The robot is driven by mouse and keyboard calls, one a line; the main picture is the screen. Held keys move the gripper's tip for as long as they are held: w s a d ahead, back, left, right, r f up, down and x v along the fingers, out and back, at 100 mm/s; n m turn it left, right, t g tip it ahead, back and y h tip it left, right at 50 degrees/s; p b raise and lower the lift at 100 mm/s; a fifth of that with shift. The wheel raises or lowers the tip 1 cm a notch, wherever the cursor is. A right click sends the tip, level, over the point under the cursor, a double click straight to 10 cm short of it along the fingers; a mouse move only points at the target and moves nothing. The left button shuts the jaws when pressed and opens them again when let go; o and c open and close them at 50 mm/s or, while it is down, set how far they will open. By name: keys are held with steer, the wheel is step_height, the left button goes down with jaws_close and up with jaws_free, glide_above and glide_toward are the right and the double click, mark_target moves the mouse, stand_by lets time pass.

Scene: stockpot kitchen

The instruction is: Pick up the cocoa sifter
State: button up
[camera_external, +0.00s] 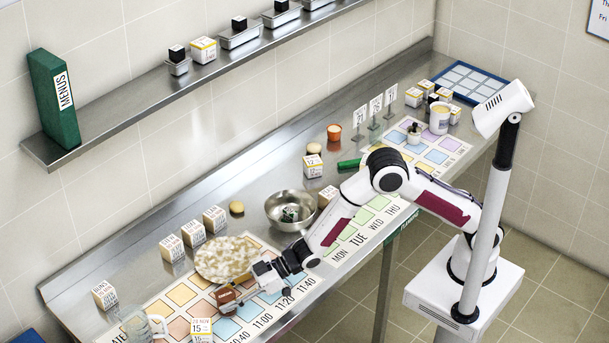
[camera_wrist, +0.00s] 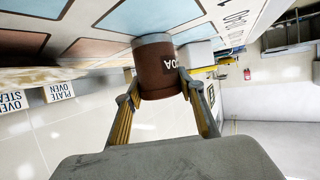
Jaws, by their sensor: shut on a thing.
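The cocoa sifter (camera_wrist: 160,72) is a brown cylinder with a grey end and white lettering, partly readable as "COA". In the external view the sifter (camera_external: 226,299) is at the front edge of the steel counter, over the coloured squares of the printed mat. My gripper (camera_wrist: 158,86) is shut on it, one finger on each side of the brown body. In the external view my gripper (camera_external: 241,284) reaches it from the right. The grey end is close to the mat in the wrist view; I cannot tell whether it touches.
A speckled round board (camera_external: 228,259) lies just behind the sifter. A steel bowl (camera_external: 291,209) stands farther back. A date cube (camera_external: 201,328) and a glass mug (camera_external: 140,326) are close at the left front. The counter's front edge is near.

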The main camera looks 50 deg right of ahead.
mark_target(226, 294)
steer(key=shift+r, duration=0.1)
steer(key=shift+r, duration=4.95)
